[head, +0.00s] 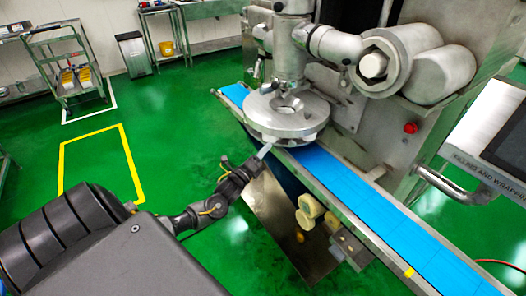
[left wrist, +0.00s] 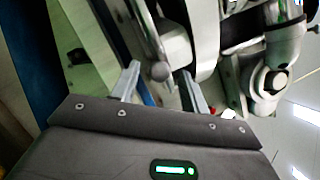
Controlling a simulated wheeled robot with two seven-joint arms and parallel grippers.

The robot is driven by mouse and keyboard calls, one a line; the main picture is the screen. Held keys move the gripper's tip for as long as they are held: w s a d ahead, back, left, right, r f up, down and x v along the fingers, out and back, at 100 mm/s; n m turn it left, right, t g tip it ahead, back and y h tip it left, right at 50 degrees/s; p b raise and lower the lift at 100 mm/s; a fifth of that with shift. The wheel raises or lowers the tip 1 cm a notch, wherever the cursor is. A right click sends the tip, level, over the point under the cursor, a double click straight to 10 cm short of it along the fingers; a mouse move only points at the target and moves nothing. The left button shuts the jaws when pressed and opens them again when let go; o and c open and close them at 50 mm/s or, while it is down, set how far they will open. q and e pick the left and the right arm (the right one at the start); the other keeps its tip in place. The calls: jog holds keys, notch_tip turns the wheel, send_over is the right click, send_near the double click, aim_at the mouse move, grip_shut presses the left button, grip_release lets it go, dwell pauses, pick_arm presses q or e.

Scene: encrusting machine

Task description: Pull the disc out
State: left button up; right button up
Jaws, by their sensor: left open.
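The disc (head: 264,117) is a round grey metal plate under the machine's vertical head, above the blue conveyor belt. My left gripper (head: 264,151) is at the near side of the disc, with its pale fingertips close to the rim. Whether they touch it cannot be told. In the left wrist view, the two fingers of the left gripper (left wrist: 162,82) are spread apart. A rounded grey knob (left wrist: 160,71) on a bar shows between them, and nothing is visibly clamped. My right gripper is not in view.
The blue conveyor belt (head: 375,208) runs diagonally below the disc. Cream rollers (head: 309,206) stick out below the belt. Green floor is clear at left, beyond which stands a cart (head: 68,70).

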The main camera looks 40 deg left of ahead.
pick_arm(q)
grip_shut()
dwell(0.3)
